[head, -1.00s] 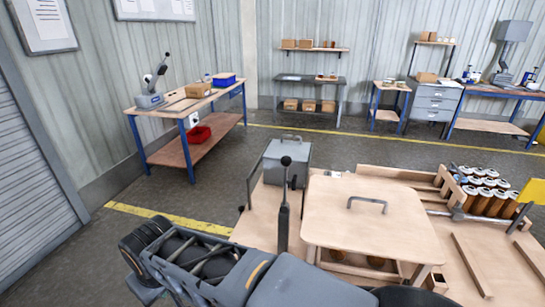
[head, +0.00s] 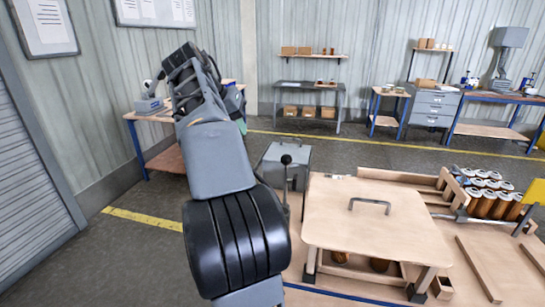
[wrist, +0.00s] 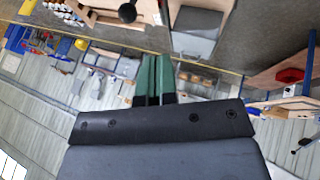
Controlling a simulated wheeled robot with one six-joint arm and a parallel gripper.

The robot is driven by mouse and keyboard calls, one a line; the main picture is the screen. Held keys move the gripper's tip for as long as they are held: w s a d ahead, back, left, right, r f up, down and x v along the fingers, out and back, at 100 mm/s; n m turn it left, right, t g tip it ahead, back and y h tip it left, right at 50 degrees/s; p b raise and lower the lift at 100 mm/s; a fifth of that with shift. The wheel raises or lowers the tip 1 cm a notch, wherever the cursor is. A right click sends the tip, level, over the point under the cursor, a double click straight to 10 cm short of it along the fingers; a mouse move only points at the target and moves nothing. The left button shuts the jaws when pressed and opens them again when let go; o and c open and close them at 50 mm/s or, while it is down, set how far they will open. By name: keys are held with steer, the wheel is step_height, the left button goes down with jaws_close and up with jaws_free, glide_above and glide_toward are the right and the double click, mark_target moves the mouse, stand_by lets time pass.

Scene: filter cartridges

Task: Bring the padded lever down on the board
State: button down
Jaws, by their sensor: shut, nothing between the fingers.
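An upright lever with a black ball knob (head: 286,160) stands at the left edge of a wooden board with a grey handle (head: 340,235). Its lower part is hidden behind my arm. A black knob also shows at the top of the wrist view (wrist: 127,12). I cannot make out the lever's pad. My gripper (wrist: 158,60) has green fingers, shut and empty, apart from the lever. In the head view it is mostly hidden behind my raised arm, left of the lever.
A grey box with a handle (head: 280,168) stands just behind the lever. Brown cartridges with white tops (head: 490,195) fill a rack at the right. A workbench (head: 165,160) stands at the back left.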

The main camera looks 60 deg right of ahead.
stand_by(0.3)
steer(key=s+d+f+b, duration=0.1)
steer(key=s+d+f, duration=0.4)
steer(key=d+f, duration=0.2)
steer(key=shift+s+f+b, duration=0.3)
steer(key=shift+f+b, duration=0.1)
steer(key=shift+f, duration=0.6)
